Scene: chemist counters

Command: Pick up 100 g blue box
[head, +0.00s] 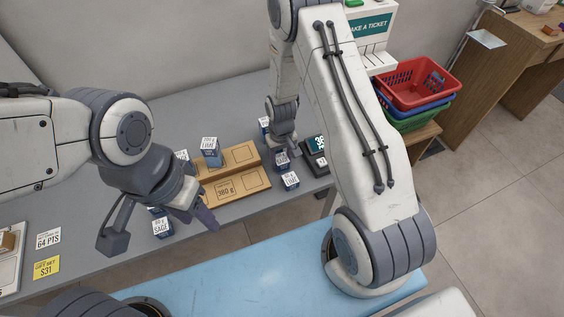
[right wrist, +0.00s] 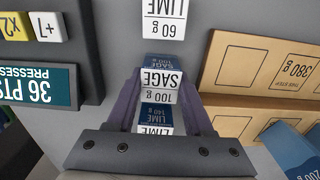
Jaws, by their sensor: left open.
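A blue box with a white "SAGE 100 g" label (right wrist: 161,84) lies between the two purple fingers of my right gripper (right wrist: 162,82). The fingers run close along its sides; whether they press on it is unclear. In the head view the right gripper (head: 283,147) reaches down onto the counter, and the box (head: 282,162) is partly hidden beneath it. A blue "LIME 140 g" box (right wrist: 157,112) stands right behind it, also between the fingers. My left gripper (head: 197,214) is open and empty above the front of the counter, beside a "SAGE" box (head: 162,229).
A "LIME 60 g" box (head: 290,181) stands in front. Cardboard trays (head: 236,186) lie left, with a blue box (head: 210,155) on them. Stacked baskets (head: 419,82) are beyond the counter.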

